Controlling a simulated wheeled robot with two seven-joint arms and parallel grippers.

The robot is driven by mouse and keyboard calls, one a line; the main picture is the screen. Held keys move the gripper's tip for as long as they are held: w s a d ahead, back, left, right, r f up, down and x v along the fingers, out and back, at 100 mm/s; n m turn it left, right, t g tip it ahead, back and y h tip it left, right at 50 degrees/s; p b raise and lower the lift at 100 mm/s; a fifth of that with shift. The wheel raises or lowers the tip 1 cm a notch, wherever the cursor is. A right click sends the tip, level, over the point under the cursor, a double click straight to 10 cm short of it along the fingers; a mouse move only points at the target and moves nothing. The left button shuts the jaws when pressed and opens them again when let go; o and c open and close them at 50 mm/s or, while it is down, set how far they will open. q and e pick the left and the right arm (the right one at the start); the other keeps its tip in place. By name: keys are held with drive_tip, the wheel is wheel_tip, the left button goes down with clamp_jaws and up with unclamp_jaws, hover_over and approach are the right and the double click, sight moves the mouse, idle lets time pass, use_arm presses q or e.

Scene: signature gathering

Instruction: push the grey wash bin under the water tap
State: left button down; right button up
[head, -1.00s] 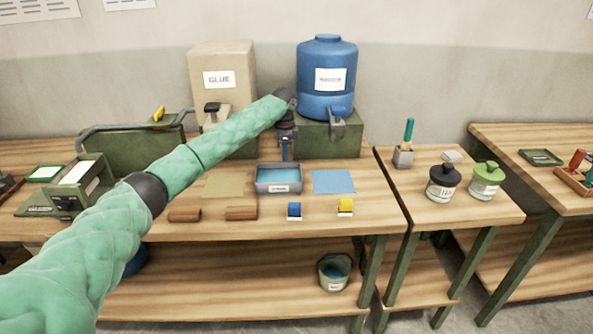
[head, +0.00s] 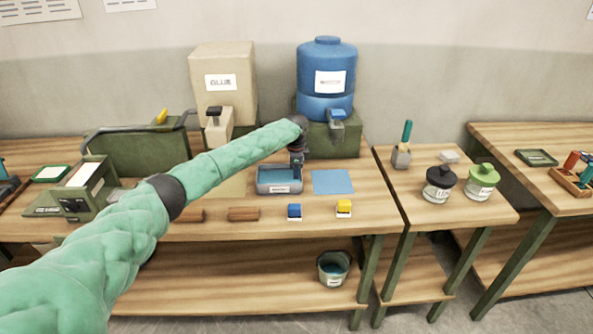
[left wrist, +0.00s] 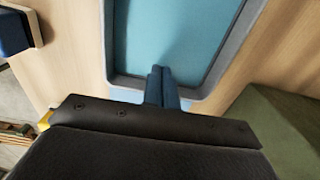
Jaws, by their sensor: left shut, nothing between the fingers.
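The grey wash bin (head: 279,188) stands on the middle table with blue inside and a white label on its front. The water tap (head: 337,122) sticks out at the front of the blue water tank (head: 326,75), to the right of and behind the bin. My left gripper (head: 296,166) is shut and empty, pointing down at the bin's right end. In the left wrist view its fingertips (left wrist: 160,72) overlap the bin's rim (left wrist: 198,88); I cannot tell whether they touch it. My right gripper is not in view.
A blue sheet (head: 332,182) lies flat just right of the bin, below the tap. The green stand (head: 333,143) carries the tank. Blue (head: 294,211) and yellow (head: 344,208) stamps and a brown block (head: 243,214) sit along the front. A glue box (head: 223,65) stands behind.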

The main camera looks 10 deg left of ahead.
use_arm(q)
drive_tip(key=shift+d, duration=0.15)
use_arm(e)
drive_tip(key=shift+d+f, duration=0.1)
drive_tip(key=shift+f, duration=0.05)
use_arm(q)
drive_tip(key=shift+w+d, duration=0.1)
drive_tip(key=shift+d, duration=0.1)
drive_tip(key=d, duration=0.2)
drive_tip(key=shift+w+d+b, duration=0.3)
drive_tip(key=shift+w+b, duration=0.05)
drive_tip(key=shift+d, duration=0.1)
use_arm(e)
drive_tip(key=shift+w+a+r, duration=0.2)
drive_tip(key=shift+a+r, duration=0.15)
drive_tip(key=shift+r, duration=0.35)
